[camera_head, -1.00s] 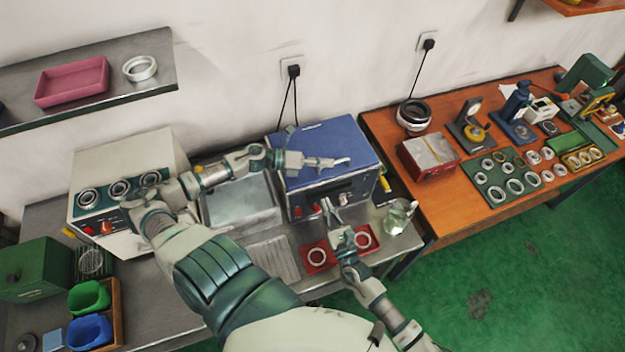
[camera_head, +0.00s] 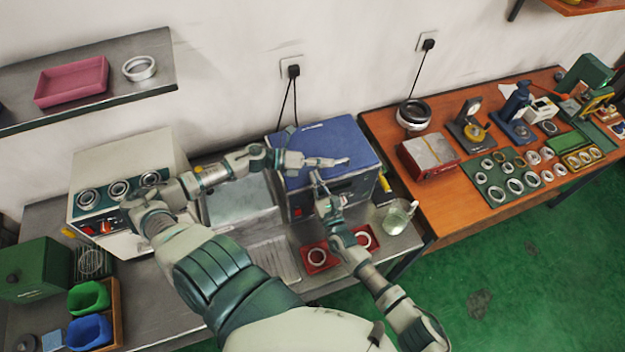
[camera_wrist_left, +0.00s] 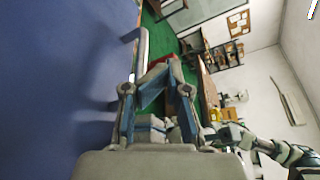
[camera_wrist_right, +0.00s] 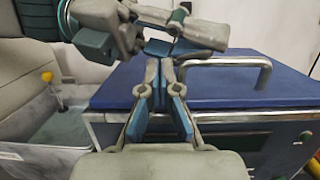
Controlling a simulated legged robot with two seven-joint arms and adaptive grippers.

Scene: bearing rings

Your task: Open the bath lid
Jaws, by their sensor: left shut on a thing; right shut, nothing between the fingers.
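The bath is a blue box (camera_head: 340,145) on the steel bench, its blue lid lying flat. A silver bar handle (camera_wrist_right: 235,64) stands on the lid and also shows in the left wrist view (camera_wrist_left: 143,45). My right gripper (camera_head: 316,180) is shut and empty, just in front of the lid's front edge, close below the left gripper.
A steel basin (camera_head: 240,208) stands left of the bath. Red trays with rings (camera_head: 320,268) lie in front, below my right forearm. A glass beaker (camera_head: 398,218) stands at the right. A wooden table (camera_head: 450,225) holds rings and tools.

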